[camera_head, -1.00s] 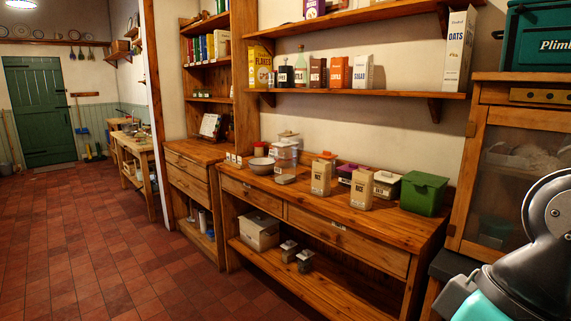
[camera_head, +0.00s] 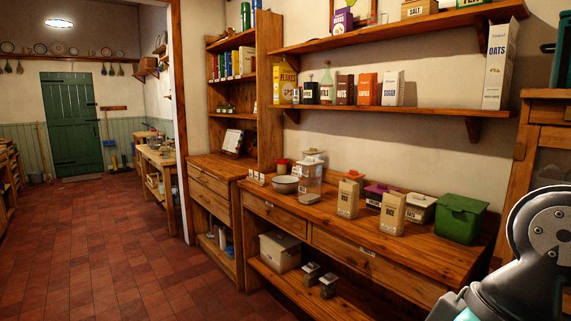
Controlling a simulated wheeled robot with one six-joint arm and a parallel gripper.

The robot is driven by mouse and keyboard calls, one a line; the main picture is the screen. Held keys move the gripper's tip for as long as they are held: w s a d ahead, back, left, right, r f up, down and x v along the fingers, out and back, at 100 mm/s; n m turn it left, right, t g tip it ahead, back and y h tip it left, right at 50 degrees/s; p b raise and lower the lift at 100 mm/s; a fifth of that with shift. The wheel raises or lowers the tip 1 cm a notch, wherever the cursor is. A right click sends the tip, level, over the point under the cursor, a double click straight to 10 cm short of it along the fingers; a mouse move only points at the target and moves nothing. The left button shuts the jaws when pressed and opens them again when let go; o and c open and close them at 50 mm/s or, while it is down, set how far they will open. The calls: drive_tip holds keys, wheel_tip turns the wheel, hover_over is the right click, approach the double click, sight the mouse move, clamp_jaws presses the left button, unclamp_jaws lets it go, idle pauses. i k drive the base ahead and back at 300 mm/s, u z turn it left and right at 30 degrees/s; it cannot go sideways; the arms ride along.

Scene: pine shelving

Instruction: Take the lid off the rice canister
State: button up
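One, the left canister (camera_head: 347,199), is at the middle of the counter; the other, the right canister (camera_head: 391,214), is nearer the front edge. Their dark labels are too small to read with certainty, so I cannot tell which one holds rice. Both lids appear to be on. A clear lidded container (camera_head: 308,185) stands further left. My arm shows at the lower right, apart from the counter things; my gripper's fingers are out of the picture.
A green lidded box (camera_head: 461,219), a white box (camera_head: 421,208) and a purple-lidded box (camera_head: 378,194) crowd the counter's right side. A bowl (camera_head: 285,184) sits at left. A shelf (camera_head: 400,108) with cartons hangs above. The tiled floor (camera_head: 120,250) is open on the left.

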sight(309, 162)
drive_tip(key=u, duration=0.55)
drive_tip(key=i, duration=2.9)
drive_tip(key=z, duration=0.7)
